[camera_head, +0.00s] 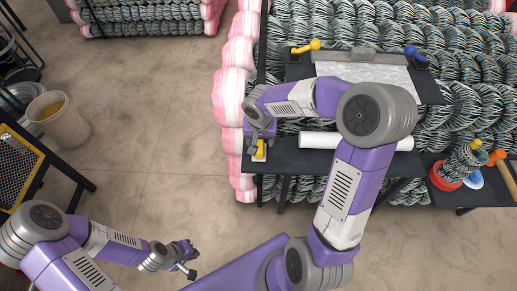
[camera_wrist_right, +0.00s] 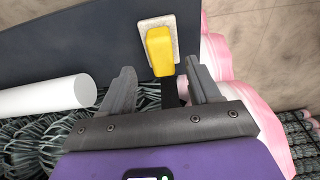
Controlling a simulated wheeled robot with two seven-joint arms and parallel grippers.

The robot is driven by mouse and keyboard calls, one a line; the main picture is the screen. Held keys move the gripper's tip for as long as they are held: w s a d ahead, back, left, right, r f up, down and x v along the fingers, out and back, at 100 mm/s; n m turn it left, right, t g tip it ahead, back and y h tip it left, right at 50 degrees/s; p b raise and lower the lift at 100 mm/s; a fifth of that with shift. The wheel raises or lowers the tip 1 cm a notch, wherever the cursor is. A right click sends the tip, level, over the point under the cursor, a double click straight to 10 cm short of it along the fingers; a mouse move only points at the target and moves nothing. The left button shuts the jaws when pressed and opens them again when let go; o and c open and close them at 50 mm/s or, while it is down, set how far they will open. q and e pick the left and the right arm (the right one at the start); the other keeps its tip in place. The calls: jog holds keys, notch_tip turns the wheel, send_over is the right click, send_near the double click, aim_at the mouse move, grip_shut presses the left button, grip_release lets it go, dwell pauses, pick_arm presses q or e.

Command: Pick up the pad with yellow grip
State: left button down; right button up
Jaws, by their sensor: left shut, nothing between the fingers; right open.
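The pad with yellow grip (camera_head: 260,150) lies on the left end of the dark table in the head view. In the right wrist view, the pad's pale base (camera_wrist_right: 149,28) and its yellow grip (camera_wrist_right: 160,50) show beyond my fingertips. My right gripper (camera_head: 256,138) is open just over the pad; in the right wrist view its fingers (camera_wrist_right: 163,80) stand either side of the line to the grip, apart from it. My left gripper (camera_head: 190,262) is shut and empty, low over the floor, far from the table.
A white roll (camera_head: 318,141) lies on the table (camera_wrist_right: 50,45) right of the pad. Stacked chainlink rolls (camera_head: 455,110) stand behind. Pink-wrapped rolls (camera_head: 230,95) flank the table's left end. A red container (camera_head: 446,178) stands at the right. A bucket (camera_head: 58,122) stands at left.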

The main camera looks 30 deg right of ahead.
jog(key=f, duration=0.3)
jog(key=f+b, duration=0.1)
jog(key=shift+w+f, duration=0.25)
jog(key=shift+w, duration=0.05)
jog(key=shift+c, duration=0.4)
grip_shut()
notch_tip(320, 180, up, 10)
jog(key=p, duration=0.3)
